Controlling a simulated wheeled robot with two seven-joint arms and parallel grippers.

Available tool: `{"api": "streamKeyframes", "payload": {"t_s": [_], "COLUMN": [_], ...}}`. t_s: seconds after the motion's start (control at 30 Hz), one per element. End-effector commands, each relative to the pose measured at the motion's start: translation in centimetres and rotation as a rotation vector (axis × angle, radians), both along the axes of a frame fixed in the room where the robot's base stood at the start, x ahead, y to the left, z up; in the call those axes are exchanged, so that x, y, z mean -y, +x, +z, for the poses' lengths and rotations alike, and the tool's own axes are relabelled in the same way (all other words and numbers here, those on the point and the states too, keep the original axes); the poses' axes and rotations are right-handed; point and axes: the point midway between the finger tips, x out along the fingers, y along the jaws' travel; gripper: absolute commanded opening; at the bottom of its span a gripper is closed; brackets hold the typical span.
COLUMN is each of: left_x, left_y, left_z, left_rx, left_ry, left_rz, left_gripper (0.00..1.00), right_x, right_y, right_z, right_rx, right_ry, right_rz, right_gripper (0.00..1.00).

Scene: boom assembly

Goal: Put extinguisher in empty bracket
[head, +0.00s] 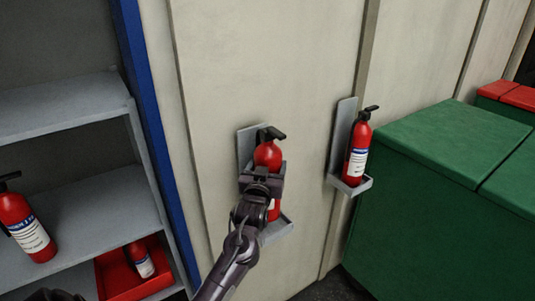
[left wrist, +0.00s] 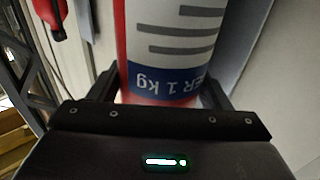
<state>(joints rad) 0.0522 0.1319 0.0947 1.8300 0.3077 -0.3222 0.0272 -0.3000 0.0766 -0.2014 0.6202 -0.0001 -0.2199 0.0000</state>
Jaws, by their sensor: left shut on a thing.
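A red extinguisher with a black top (head: 267,153) is upright at the left wall bracket (head: 245,146). My left gripper (head: 262,178) is shut around its body and hides part of it. In the left wrist view my left gripper's fingers (left wrist: 160,88) sit on either side of the extinguisher, with its white and blue label (left wrist: 172,45) between them. The bracket's lower shelf shows below the gripper; I cannot tell whether the extinguisher's base rests on it. A second extinguisher (head: 357,150) stands in the right wall bracket (head: 343,130).
A grey shelf unit (head: 90,205) at the left holds an extinguisher (head: 22,222). A red bin (head: 118,278) there holds another (head: 140,260). A green cabinet (head: 440,145) stands close beside the right bracket. A blue post (head: 150,120) edges the shelf unit.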

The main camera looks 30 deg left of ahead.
Motion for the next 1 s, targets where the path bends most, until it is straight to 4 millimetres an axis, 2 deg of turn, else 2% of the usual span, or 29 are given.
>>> {"api": "streamKeyframes", "payload": {"t_s": [0.03, 0.13, 0.43, 0.87, 0.9, 1.0], "left_x": [0.0, 0.0, 0.0, 0.0, 0.0, 0.0], "left_y": [0.0, 0.0, 0.1, 0.1, 0.0, 0.0], "left_z": [0.8, 0.2, -3.2, -3.7, -4.6, -4.6], "left_rx": [0.02, 0.02, 0.018, 0.021, 0.001, 0.001], "left_ry": [0.005, 0.004, 0.004, 0.004, -0.001, -0.001], "left_rz": [0.0, 0.0, 0.0, 0.0, 0.0, 0.0], "left_gripper": [0.0, 0.0, 0.0, 0.0, 0.76, 0.9], "right_x": [0.0, 0.0, 0.3, 0.4, 0.4, 0.4], "right_y": [0.0, 0.0, -0.1, -0.1, -0.1, 0.0], "right_z": [0.1, 0.3, 1.0, 0.8, 0.8, 0.9], "right_rx": [0.0, -0.001, -0.001, -0.001, -0.001, -0.001], "right_ry": [0.0, 0.0, -0.003, -0.005, -0.005, -0.005], "right_rz": [0.0, 0.0, 0.0, 0.0, 0.0, 0.0], "right_gripper": [0.93, 0.93, 0.93, 0.93, 0.93, 0.93]}}
